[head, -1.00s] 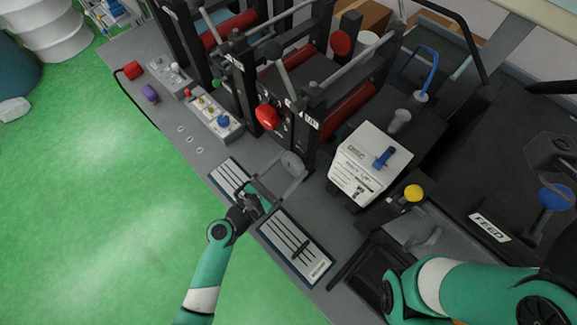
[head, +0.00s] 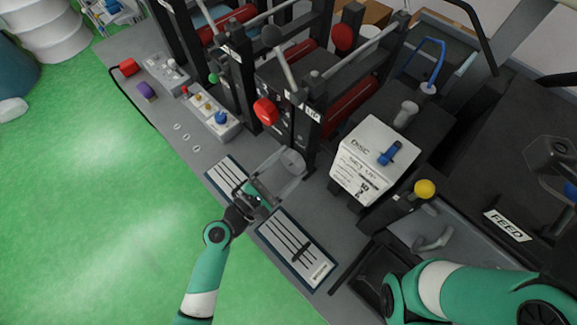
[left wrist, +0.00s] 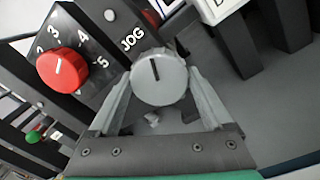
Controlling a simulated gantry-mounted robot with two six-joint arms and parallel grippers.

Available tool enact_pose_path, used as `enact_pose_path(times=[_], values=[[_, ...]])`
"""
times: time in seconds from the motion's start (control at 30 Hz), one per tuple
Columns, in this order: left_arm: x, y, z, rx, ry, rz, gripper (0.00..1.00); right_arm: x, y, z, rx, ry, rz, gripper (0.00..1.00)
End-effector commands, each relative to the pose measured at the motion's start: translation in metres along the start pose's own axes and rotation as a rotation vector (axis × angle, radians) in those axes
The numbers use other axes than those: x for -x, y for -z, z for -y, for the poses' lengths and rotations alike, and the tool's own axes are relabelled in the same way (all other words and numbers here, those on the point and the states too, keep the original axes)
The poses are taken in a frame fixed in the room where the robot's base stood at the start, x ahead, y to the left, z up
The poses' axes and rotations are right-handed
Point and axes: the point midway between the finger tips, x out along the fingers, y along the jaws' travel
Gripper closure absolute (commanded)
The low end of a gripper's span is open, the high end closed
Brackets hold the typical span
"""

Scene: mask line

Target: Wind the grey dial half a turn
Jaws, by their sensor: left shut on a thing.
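The grey dial (head: 292,160) sticks out from the machine front, low and left of the white disc box. In the left wrist view the round grey dial (left wrist: 159,82) has a dark pointer line standing almost straight up, tilted slightly left, near the label JOG. My left gripper (head: 284,170) is shut on the grey dial, one finger on each side of it, as the left wrist view also shows. My right arm enters at the lower right of the head view, but its gripper does not show.
A red numbered knob (left wrist: 62,69) sits left of the grey dial, and it shows in the head view (head: 265,111). Two striped panels (head: 297,248) lie on the bench by my left wrist. A white box (head: 372,160) with a blue switch stands to the right.

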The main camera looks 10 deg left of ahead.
Motion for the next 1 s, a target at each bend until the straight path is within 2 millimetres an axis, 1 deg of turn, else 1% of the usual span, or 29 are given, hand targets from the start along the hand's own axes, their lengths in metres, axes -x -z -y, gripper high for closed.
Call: enact_pose_path(times=[0.1, 0.33, 0.83, 0.87, 0.93, 1.0], values=[[0.0002, 0.002, 0.0009, -0.068, -0.001, 0.003, 0.72, 0.0053, -0.0049, 0.0, 0.0, 0.0, 0.0, 1.0], [0.0001, 0.0014, 0.0002, -0.153, -0.002, 0.006, 0.72, 0.0088, -0.0081, 0.0, 0.0, 0.0, 0.0, 1.0], [0.0001, 0.0005, -0.0005, -0.177, -0.003, 0.007, 0.72, 0.0092, -0.0085, 0.0, 0.0, 0.0, 0.0, 1.0], [0.0001, 0.0005, -0.0005, -0.176, -0.003, 0.007, 0.13, 0.0092, -0.0085, 0.0, 0.0, 0.0, 0.0, 1.0], [0.0001, 0.0005, -0.0005, -0.176, -0.002, 0.007, 0.0, 0.0092, -0.0085, 0.0, 0.0, 0.0, 0.0, 1.0], [0.0001, 0.0005, -0.0004, -0.176, -0.002, 0.008, 0.0, 0.0092, -0.0085, 0.0, 0.0, 0.0, 0.0, 1.0]])
